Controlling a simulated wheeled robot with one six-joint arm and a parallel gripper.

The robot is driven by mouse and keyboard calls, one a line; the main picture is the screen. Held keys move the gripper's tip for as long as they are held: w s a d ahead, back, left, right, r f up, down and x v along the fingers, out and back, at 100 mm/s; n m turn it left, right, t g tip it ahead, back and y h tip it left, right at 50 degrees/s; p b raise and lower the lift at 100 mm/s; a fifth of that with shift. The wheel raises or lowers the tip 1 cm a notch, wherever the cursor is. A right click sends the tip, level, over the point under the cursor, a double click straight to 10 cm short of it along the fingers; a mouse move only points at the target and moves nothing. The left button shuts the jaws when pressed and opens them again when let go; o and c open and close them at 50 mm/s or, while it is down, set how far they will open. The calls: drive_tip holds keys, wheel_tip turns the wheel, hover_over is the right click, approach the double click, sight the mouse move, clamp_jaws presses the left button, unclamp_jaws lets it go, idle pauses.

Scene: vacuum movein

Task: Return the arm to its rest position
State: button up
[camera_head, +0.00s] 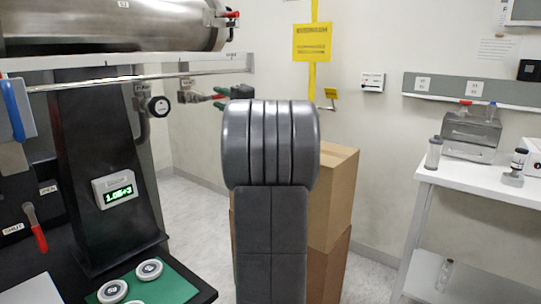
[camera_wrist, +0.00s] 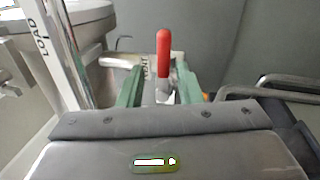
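In the wrist view my gripper (camera_wrist: 159,68) has two green fingers with a visible gap between them. A red handle (camera_wrist: 163,52) stands upright in that gap, with a VENT label beside it. The fingers appear to be either side of the handle, apart from it; contact lower down is hard to tell. In the head view my grey arm fills the middle and hides most of my gripper. Green finger parts (camera_head: 240,92) show past its upper left, near a valve fitting (camera_head: 188,91).
A steel chamber (camera_head: 120,28) and a rail (camera_head: 140,76) lie at upper left. A black column (camera_head: 100,150) carries a green-lit display (camera_head: 117,191). Cardboard boxes (camera_head: 335,200) stand behind my arm. A white shelf table (camera_head: 490,190) stands at right. Some floor is clear.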

sight(216, 97)
drive_tip(key=shift+x, duration=1.65)
drive_tip(key=shift+f, duration=0.1)
drive_tip(key=shift+d, duration=0.15)
drive_tip(key=v, duration=1.3)
drive_tip(key=x, duration=1.3)
drive_tip(key=shift+w+a+m+p, duration=0.1)
drive_tip(key=shift+a+m+p, duration=0.1)
drive_tip(key=shift+m+p, duration=0.35)
drive_tip(key=shift+f+m+t+h+p, duration=0.15)
drive_tip(key=shift+m+p, duration=0.1)
drive_tip(key=shift+m, duration=0.3)
drive_tip(key=shift+f+m+t+h+p, duration=0.1)
drive_tip(key=shift+m+t+h+p, duration=0.1)
drive_tip(key=shift+m, duration=0.3)
drive_tip(key=shift+f+m, duration=0.35)
drive_tip(key=shift+m, duration=0.35)
drive_tip(key=shift+d, duration=0.1)
